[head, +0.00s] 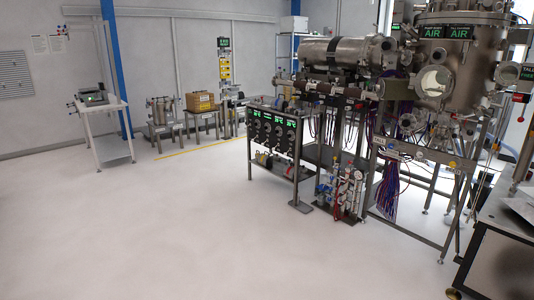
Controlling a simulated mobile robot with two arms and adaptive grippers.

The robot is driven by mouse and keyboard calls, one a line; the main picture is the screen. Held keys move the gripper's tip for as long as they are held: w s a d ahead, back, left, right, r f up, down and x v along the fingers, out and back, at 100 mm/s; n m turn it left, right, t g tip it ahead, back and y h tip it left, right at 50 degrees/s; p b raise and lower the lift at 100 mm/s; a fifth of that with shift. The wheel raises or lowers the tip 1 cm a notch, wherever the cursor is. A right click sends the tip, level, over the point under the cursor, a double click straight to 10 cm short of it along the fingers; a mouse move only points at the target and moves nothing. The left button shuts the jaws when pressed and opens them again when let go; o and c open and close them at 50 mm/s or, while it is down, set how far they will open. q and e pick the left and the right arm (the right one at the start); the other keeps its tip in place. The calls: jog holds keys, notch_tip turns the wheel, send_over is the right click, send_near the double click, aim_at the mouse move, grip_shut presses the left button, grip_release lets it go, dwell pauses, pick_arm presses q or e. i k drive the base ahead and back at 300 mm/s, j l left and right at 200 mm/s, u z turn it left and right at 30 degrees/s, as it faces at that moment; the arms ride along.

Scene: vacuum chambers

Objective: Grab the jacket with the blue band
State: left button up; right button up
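I cannot make out a jacket with a blue band in the head view. A horizontal metal cylinder (325,51) at the upper right has a dark band around it, not a blue one. Neither of my grippers shows in this view.
A large steel vacuum chamber (459,75) stands on a frame at the right. A rack with green displays (272,130) stands left of it. A white stand (104,135) is at the left. The pale floor (170,225) in front is clear.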

aim_at(276, 105)
jog(key=i, duration=2.65)
